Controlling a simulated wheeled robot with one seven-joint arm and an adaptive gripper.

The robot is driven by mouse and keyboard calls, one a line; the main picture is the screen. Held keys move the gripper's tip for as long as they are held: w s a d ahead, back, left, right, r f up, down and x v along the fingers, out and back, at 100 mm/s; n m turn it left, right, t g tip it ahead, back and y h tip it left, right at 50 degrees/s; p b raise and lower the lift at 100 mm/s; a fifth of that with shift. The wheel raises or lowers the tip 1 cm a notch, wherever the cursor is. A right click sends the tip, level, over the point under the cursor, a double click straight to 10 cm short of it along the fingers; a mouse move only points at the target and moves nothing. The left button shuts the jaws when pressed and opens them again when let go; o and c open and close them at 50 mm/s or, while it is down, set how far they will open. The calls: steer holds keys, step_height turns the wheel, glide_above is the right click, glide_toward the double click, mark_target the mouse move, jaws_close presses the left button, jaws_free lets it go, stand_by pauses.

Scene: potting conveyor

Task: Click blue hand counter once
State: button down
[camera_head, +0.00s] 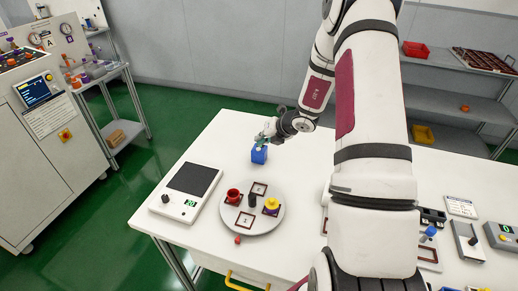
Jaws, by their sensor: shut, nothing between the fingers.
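A small blue boxy object (259,156), which looks like the blue hand counter, stands on the white table at its far side. Its face and button are too small to make out. My gripper (261,144) is shut and empty, with its fingertips right at or just above the top of the blue object. I cannot tell whether they touch it. My arm reaches in from the right front of the picture.
A round grey turntable (262,223) with red, black and yellow pieces stands nearer. A scale-like device (187,207) sits to its left, and a small red piece (237,240) lies in front. Table left of the blue object is clear.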

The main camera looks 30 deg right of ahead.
mark_target(260, 148)
steer(key=shift+r, duration=0.1)
steer(key=shift+r+p, duration=1.2)
steer(key=shift+r, duration=1.15)
